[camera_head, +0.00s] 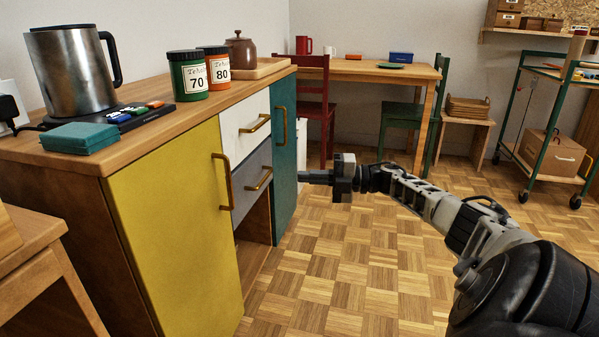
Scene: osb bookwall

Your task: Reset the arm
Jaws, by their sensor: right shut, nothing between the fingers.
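My right arm (430,202) reaches in from the lower right, stretched toward the cabinet. My right gripper (304,176) is shut and empty. It shows just right of the cabinet's teal door (284,150), pointing left toward it; I cannot tell whether it touches the door. My left arm and gripper are not in view.
The wooden cabinet has a yellow door (170,230), a white drawer (240,118) and a grey drawer (246,183). A kettle (72,70) and two jars stand on it. Parquet floor (350,275) is open below my arm. A table (360,70), chairs and a trolley (545,130) stand behind.

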